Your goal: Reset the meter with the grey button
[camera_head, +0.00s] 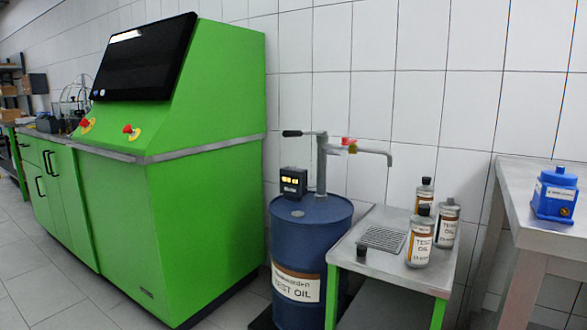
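The meter (293,182) is a small dark box with a lit yellow display, on top of the blue drum (299,245) labelled test oil. It stands beside the grey hand pump (322,165), which has a dark lever handle and a spout pointing right. A grey button on the meter is too small to make out from here. My gripper is not in view.
A green test bench (190,200) with a black screen stands left of the drum. Right of it, a low table (391,276) holds a drain grate, a small black cap and several oil bottles (420,238). A blue device (554,195) sits on the right workbench (530,235). Floor shows at lower left.

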